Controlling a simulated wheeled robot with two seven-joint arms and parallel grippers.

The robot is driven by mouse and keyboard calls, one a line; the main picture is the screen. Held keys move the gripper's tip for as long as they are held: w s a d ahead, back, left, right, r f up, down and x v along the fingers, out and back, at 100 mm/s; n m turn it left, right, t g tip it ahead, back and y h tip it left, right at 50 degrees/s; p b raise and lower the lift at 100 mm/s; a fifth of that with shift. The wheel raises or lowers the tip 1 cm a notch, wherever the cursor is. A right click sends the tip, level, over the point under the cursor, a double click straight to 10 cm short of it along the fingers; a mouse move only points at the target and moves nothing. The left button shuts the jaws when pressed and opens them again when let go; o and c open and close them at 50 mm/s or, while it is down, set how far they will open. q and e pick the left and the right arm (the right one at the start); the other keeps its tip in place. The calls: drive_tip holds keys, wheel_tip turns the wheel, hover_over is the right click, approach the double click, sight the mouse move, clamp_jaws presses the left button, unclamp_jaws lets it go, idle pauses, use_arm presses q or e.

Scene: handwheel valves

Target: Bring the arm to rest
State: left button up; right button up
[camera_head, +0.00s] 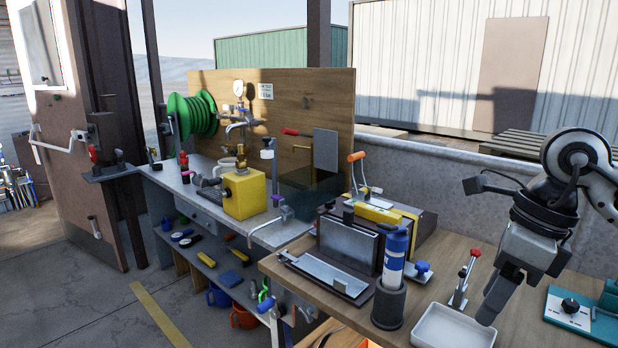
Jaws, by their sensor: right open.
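My right arm (585,165) comes in from the right edge, bent, with its dark wrist hanging over the wooden table. My right gripper (496,304) points down and is open, with nothing seen between its fingers. It shows above the right side of a white tray (428,335); the gap between them is hard to judge. My left gripper is not in view. On the far bench, a yellow block (244,193) carries a brass fitting, and a pressure gauge (239,88) with pipework stands in front of the wooden backboard (290,100).
A blue-and-white canister (395,258) stands in a dark holder left of the tray. A teal device (570,309) with a black knob is at the right. A green hose reel (192,114) hangs behind the bench.

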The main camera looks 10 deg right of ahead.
drive_tip(key=w+a+f+m+t+y, duration=0.2)
drive_tip(key=a+m+t+y, duration=0.2)
drive_tip(key=a+m+y, duration=1.15)
wheel_tip(320, 180, down, 14)
drive_tip(key=w+a+m+t+h, duration=0.1)
drive_tip(key=w+m+t+h, duration=0.1)
drive_tip(key=m+t+h, duration=1.3)
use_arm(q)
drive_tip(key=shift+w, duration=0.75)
use_arm(e)
drive_tip(key=s+f+m+g, duration=0.4)
drive_tip(key=s+f+m, duration=0.1)
drive_tip(key=f, duration=0.3)
drive_tip(key=s+d+f+m+g, duration=0.1)
drive_tip(key=s+f+m+g, duration=0.4)
drive_tip(key=f, duration=0.4)
drive_tip(key=shift+s+f+m+g, duration=0.15)
drive_tip(key=shift+s+m+g, duration=0.15)
drive_tip(key=shift+s+m, duration=0.35)
